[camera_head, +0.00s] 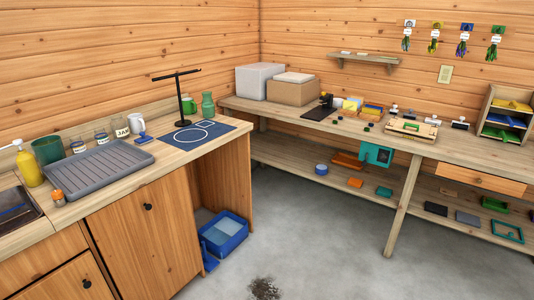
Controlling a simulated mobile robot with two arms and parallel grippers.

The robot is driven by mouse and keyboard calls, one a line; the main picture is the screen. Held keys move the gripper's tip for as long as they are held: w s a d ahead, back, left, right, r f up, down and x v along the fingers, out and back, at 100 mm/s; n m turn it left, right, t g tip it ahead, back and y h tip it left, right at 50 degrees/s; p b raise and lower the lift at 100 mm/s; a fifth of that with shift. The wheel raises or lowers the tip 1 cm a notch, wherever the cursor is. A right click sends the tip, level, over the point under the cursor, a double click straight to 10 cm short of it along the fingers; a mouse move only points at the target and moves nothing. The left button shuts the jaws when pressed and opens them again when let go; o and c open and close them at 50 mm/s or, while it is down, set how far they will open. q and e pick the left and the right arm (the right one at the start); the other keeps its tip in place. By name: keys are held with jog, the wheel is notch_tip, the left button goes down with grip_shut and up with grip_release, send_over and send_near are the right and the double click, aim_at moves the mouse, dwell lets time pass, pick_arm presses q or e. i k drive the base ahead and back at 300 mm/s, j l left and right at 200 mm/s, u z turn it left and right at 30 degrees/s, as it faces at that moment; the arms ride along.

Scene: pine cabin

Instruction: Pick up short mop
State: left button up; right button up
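I cannot make out a short mop in the head view. A blue bin (226,243) with a grey-blue inside stands on the concrete floor in the gap at the right end of the left counter. A small blue piece (208,262) leans or lies against its front left side; I cannot tell what it is. A dark dirt patch (264,288) lies on the floor at the bottom centre. Neither of my grippers is in view.
The wooden counter (95,196) on the left holds a grey ribbed tray (98,166), jars, a yellow bottle and a black stand. A workbench (450,143) with a lower shelf (335,182) runs along the right wall. The floor (330,235) between them is mostly clear.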

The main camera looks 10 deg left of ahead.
aim_at(209, 264)
jog(key=i+l+u, duration=0.1)
jog(key=i+u, duration=0.3)
jog(key=i+l+u, duration=0.2)
jog(key=i+u, duration=0.15)
jog(key=i+l+u, duration=0.75)
